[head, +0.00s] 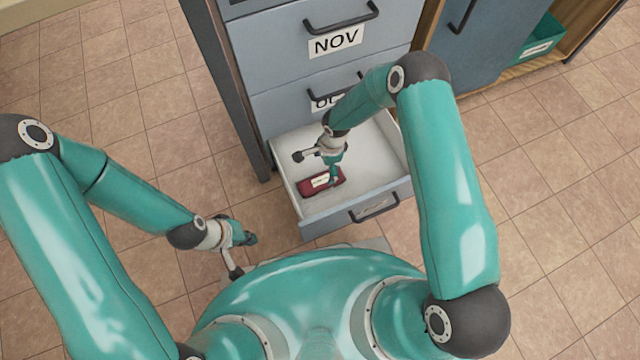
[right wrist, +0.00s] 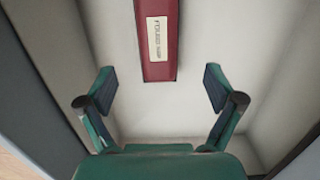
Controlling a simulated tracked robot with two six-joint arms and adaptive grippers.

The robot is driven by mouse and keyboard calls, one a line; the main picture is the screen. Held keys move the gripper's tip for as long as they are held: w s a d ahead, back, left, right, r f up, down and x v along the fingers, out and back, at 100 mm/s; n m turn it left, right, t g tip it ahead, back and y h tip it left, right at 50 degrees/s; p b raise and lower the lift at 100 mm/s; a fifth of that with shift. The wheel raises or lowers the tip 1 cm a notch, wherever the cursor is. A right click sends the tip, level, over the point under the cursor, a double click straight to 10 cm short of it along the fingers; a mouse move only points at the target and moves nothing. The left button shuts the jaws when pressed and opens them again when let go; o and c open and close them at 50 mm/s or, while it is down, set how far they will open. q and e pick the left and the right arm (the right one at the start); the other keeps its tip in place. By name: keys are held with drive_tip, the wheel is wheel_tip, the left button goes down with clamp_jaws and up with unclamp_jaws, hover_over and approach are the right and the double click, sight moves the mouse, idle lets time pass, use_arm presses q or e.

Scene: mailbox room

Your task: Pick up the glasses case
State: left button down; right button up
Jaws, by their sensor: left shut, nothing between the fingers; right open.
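The glasses case (head: 311,187) is dark red with a pale label. It lies on the floor of the open bottom drawer (head: 357,215), near its front left corner. In the right wrist view the case (right wrist: 158,62) shows upper middle, ahead of the fingers, its far end cut off by the picture edge. My right gripper (head: 317,167) is inside the drawer area by the case; in the right wrist view it (right wrist: 160,92) is open and empty, its fingers spread wider than the case. My left gripper (head: 243,256) is shut and empty, outside the drawer to the left.
The grey cabinet has closed drawers above, one labelled NOV (head: 336,41), with dark handles. The drawer walls surround my right gripper. A wooden shelf with a green bin (head: 541,38) stands at the upper right. Tiled floor is clear on the left and right.

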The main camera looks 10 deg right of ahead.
drive_tip(key=f, duration=0.2)
drive_tip(key=f+b, duration=0.1)
drive_tip(key=f, duration=0.1)
drive_tip(key=shift+a, duration=0.25)
drive_tip(key=f, duration=0.1)
drive_tip(key=f+b, duration=0.1)
drive_tip(key=f, duration=0.1)
drive_tip(key=f+b, duration=0.1)
drive_tip(key=f, duration=0.1)
drive_tip(key=shift+s+a, duration=0.3)
drive_tip(key=shift+a, duration=0.1)
drive_tip(key=c, duration=1.3)
drive_tip(key=shift+r, duration=0.1)
